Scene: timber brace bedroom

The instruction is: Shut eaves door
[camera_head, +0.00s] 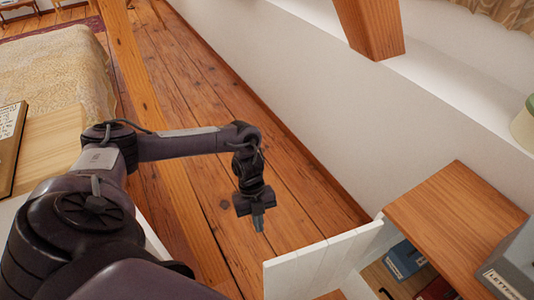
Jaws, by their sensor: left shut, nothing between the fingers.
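The eaves door (318,268) is a white planked panel at the lower middle right. It stands open, out from the low opening beside the wooden-topped unit (455,212). The inside of the opening shows to the right of the door, and the picture's lower edge cuts the door off. My left gripper (258,224) is shut and empty. It points down above the floorboards, to the upper left of the door in the picture, and looks apart from it. My right gripper is not in view.
A blue box (404,260) sits inside the opening. A grey letters box (512,268) stands on the unit's top. A slanting timber brace (140,75) crosses the floor at left, near the bed (60,75). Bare floorboards (235,95) run along the white wall.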

